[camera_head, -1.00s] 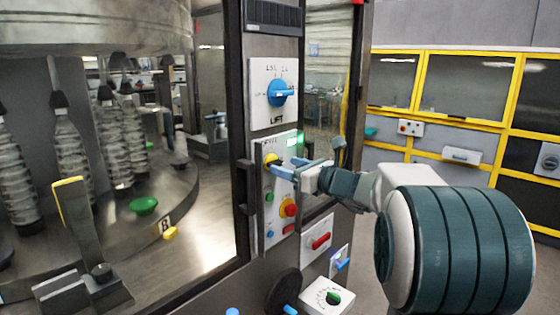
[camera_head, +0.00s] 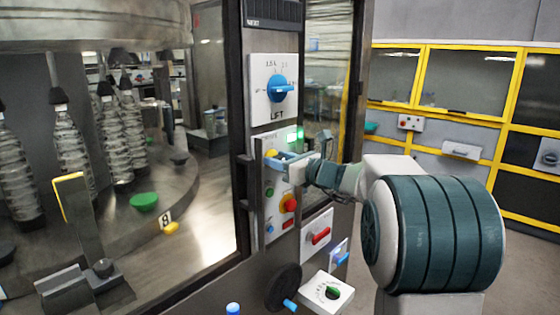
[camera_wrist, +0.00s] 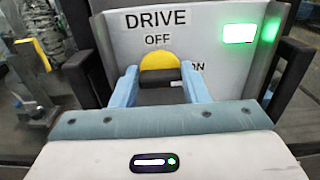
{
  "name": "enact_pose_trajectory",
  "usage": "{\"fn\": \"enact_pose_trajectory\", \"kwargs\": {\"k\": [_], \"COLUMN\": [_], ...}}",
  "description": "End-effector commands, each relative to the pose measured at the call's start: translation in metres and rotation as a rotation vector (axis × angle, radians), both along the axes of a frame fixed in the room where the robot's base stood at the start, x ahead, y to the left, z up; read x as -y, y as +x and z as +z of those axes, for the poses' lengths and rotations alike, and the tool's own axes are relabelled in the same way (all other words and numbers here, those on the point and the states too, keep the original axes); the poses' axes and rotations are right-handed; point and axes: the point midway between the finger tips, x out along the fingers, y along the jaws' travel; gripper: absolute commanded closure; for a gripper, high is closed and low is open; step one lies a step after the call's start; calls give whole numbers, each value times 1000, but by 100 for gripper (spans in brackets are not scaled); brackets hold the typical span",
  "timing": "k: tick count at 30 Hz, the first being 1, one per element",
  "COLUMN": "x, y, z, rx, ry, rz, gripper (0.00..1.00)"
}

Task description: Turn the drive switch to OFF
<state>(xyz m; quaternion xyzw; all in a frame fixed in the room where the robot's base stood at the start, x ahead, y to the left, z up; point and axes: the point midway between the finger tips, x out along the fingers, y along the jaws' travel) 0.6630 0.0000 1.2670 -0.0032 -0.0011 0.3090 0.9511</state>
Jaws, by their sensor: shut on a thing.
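The drive switch is a yellow round knob (camera_wrist: 158,61) with a dark grip bar, on a pale panel labelled DRIVE. The OFF label (camera_wrist: 158,40) is above the knob, and the ON label (camera_wrist: 196,67) is at its right, partly hidden by a finger. My gripper (camera_wrist: 160,77) is shut on the knob's dark bar, with one blue finger on each side. The bar looks roughly level in the wrist view; which label it points to I cannot tell.
A lit green lamp (camera_head: 292,136) is beside the switch. Dark handles (camera_wrist: 88,78) flank the panel. A glass-fronted bottle carousel (camera_head: 150,190) stands left.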

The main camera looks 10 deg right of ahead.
Motion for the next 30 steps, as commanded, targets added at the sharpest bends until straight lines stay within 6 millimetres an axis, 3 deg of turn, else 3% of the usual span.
{"fn": "enact_pose_trajectory", "kwargs": {"k": [11, 30], "x": [0, -2], "y": [-1, -2], "z": [-6, -9], "rx": [104, 454], "ry": [-140, -623], "rz": [-1, -2], "gripper": [82, 82]}}
